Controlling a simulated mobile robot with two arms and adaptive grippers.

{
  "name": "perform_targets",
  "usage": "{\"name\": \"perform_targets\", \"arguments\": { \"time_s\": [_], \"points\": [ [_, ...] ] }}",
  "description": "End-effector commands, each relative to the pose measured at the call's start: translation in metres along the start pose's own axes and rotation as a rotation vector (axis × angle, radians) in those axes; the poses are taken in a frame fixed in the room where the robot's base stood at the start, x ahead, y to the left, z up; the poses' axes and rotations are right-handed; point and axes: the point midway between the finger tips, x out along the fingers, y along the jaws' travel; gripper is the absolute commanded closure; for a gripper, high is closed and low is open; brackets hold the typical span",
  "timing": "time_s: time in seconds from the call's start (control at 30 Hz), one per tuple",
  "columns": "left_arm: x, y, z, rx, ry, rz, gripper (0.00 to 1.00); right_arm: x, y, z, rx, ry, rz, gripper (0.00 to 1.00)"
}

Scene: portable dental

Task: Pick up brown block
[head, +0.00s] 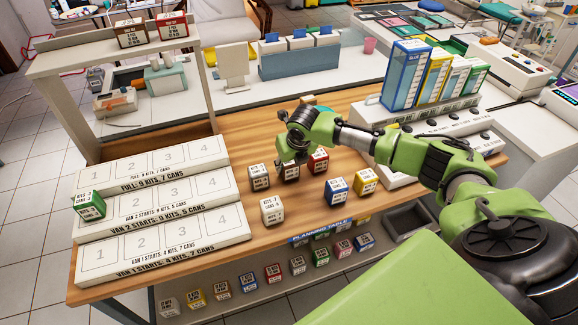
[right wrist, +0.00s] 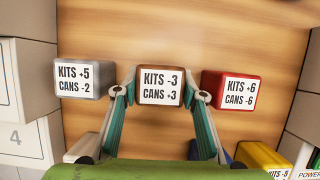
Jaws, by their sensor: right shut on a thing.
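The brown block (right wrist: 161,101) is labelled "KITS -3 CANS +3". It is in the middle of the right wrist view, between the two fingers of my right gripper (right wrist: 161,90). The fingers are shut on its two sides. In the head view the brown block (head: 291,174) is partly hidden under my right gripper (head: 293,159), which comes down on it from above. The block appears at the wooden table top; I cannot tell whether it is clear of the surface. My left gripper is not in view.
A grey block (head: 259,177) and a red block (head: 319,160) flank the brown one closely. White (head: 272,210), blue (head: 337,190) and yellow (head: 366,180) blocks stand nearer the front. A stepped white board (head: 160,205) at left holds a green block (head: 89,205).

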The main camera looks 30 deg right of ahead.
Motion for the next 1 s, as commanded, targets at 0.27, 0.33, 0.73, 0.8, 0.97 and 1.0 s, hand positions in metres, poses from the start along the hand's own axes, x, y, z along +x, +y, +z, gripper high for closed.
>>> {"name": "perform_targets", "arguments": {
  "time_s": [0.27, 0.33, 0.73, 0.8, 0.97, 1.0],
  "points": [
    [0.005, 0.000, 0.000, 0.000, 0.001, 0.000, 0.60, -0.037, 0.006, 0.008, -0.002, -0.005, 0.004, 0.85],
    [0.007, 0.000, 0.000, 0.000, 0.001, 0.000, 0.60, -0.052, 0.011, 0.004, -0.004, -0.006, 0.003, 0.85],
    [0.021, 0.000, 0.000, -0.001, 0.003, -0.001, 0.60, -0.132, 0.054, -0.038, -0.003, -0.005, 0.004, 0.85],
    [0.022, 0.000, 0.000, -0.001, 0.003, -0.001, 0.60, -0.141, 0.060, -0.045, -0.003, -0.004, 0.004, 0.85],
    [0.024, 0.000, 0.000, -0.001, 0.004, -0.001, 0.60, -0.155, 0.070, -0.057, -0.001, -0.003, 0.004, 0.85],
    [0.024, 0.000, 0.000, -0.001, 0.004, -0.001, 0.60, -0.157, 0.071, -0.058, -0.001, -0.003, 0.003, 0.85]
  ]
}}
